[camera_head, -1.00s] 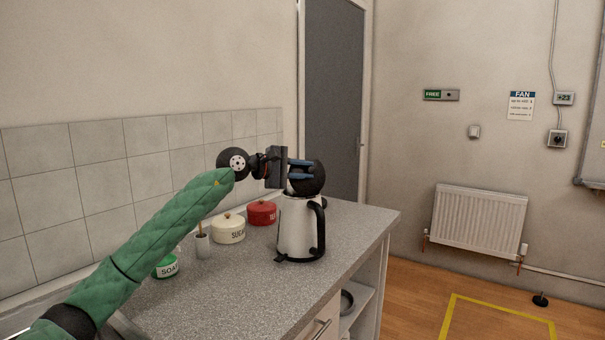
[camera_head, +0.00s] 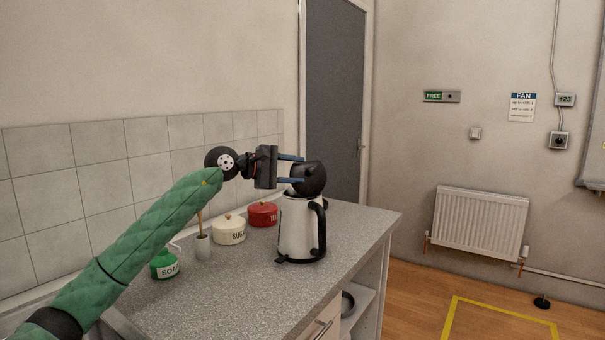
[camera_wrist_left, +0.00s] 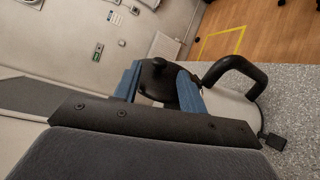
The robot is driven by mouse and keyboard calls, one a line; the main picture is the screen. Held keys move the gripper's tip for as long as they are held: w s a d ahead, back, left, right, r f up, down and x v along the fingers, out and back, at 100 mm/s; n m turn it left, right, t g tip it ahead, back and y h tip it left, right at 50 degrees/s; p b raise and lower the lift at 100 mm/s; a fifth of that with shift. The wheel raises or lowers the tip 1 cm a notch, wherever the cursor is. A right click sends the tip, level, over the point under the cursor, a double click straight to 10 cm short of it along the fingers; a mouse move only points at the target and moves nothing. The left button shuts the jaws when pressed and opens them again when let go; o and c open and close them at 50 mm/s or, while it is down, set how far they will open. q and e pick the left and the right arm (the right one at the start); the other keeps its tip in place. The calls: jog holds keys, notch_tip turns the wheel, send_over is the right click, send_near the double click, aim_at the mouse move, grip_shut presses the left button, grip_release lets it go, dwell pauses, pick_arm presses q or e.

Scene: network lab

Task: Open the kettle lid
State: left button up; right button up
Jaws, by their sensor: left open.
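The white kettle (camera_head: 297,228) with a black handle (camera_head: 321,228) stands upright on the counter. Its round black lid (camera_head: 312,180) is swung up and stands steeply tilted above the kettle's top. My left gripper (camera_head: 297,169) is just left of the lid, with its blue fingers open and spread apart. In the left wrist view the lid (camera_wrist_left: 157,82) with its knob shows between the two fingertips (camera_wrist_left: 158,88), and the kettle's handle (camera_wrist_left: 243,68) is to the right. Whether a finger touches the lid is hard to tell. My right gripper is out of view.
On the speckled counter (camera_head: 240,285) are a cream sugar tin (camera_head: 229,231), a red tin (camera_head: 262,214), a small pot (camera_head: 203,246) with a brush or utensil, and a green soap container (camera_head: 164,266). A tiled wall is behind. The counter front is clear.

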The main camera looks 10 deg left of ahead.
pick_arm(q)
jog(key=v, duration=0.4)
jog(key=shift+s+a+b, duration=0.25)
jog(key=shift+a+b, duration=0.05)
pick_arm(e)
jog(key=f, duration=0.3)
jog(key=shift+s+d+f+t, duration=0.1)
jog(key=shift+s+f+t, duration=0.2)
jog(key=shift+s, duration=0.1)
